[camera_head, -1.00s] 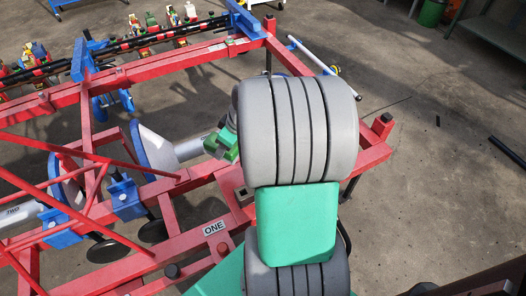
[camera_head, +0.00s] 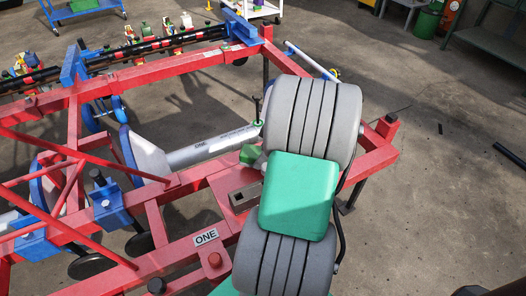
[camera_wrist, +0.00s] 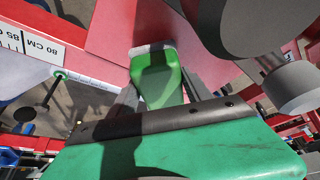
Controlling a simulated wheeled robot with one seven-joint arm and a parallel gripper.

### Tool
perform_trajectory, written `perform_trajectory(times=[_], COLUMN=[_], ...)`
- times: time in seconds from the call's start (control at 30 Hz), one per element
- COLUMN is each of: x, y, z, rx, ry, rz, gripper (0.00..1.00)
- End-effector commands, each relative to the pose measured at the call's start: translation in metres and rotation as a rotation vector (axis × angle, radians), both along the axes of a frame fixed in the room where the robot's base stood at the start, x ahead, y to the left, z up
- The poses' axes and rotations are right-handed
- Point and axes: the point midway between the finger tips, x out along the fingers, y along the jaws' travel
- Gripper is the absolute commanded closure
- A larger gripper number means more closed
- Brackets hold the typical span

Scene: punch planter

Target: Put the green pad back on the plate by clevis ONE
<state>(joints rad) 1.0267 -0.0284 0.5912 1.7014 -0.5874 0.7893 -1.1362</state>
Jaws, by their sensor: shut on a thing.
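A green pad (camera_wrist: 155,80) with a pale upper edge sits between my gripper's fingers (camera_wrist: 158,95) in the wrist view. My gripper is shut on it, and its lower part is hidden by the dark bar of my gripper. In the head view my arm hides most of my gripper; a small green piece (camera_head: 250,155) shows left of the arm, and I cannot tell whether it is pad or gripper. The label ONE (camera_head: 206,237) is on the red frame. A grey plate with a dark slot (camera_head: 245,195) lies on the red beam between the label and the green piece.
A grey cylinder (camera_head: 213,147) runs left of my arm, with a black pin in a green ring (camera_head: 258,124) near its end. Red beams (camera_head: 180,185) and blue brackets (camera_head: 110,208) surround it. Open concrete floor (camera_head: 430,190) lies right.

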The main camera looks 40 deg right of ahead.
Motion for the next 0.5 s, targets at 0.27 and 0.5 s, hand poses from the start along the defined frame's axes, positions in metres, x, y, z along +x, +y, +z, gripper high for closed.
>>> perform_trajectory(times=[0.27,0.5], x=[0.0004,0.0004], y=[-0.0002,0.0000], z=[-0.0116,-0.0118], rx=[-0.002,-0.001], ry=[-0.001,0.000], rz=[0.000,0.000], gripper=[0.87,0.87])
